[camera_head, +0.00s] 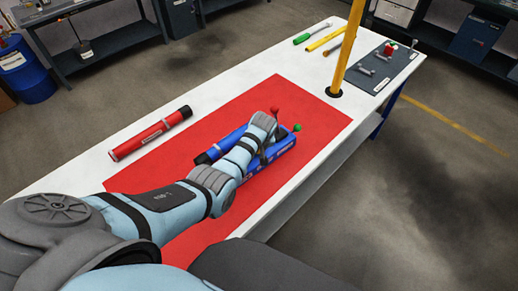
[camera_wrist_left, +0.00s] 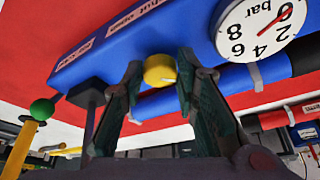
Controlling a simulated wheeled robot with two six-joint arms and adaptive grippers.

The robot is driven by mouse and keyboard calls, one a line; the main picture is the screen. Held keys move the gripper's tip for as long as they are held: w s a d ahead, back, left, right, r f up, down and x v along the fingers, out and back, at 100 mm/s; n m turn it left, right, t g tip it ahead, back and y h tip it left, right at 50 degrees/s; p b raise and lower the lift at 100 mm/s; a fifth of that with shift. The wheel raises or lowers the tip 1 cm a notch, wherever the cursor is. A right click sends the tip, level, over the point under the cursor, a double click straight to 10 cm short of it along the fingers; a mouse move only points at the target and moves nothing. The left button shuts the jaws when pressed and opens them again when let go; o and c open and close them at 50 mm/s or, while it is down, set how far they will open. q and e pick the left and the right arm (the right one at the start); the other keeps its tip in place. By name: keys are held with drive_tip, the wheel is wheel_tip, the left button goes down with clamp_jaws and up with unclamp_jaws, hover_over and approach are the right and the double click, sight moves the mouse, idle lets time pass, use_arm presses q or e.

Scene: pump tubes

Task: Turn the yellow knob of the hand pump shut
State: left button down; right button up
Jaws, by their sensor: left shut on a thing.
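The yellow knob (camera_wrist_left: 160,70) sits on the underside of the blue hand pump body in the left wrist view. My left gripper (camera_wrist_left: 156,82) is shut on it, one dark finger on each side. In the head view the blue hand pump (camera_head: 281,147) lies on the red mat, and my left gripper (camera_head: 268,148) reaches down over it. The knob is hidden there by my gripper and arm. A round white gauge (camera_wrist_left: 258,28) with a red needle is on the pump, right of the knob. My right gripper is not in view.
The red mat (camera_head: 310,100) lies on a white table (camera_head: 75,172). A red cylinder (camera_head: 150,134) lies left of the mat. A yellow post (camera_head: 348,50) rises beyond it. A dark plate (camera_head: 385,68) and green-handled tool (camera_head: 302,39) are at the far end.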

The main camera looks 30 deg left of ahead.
use_arm(q)
drive_tip(key=c, duration=1.2)
unclamp_jaws()
drive_tip(key=shift+c, duration=0.2)
drive_tip(key=v, duration=1.2)
drive_tip(key=shift+a, duration=0.1)
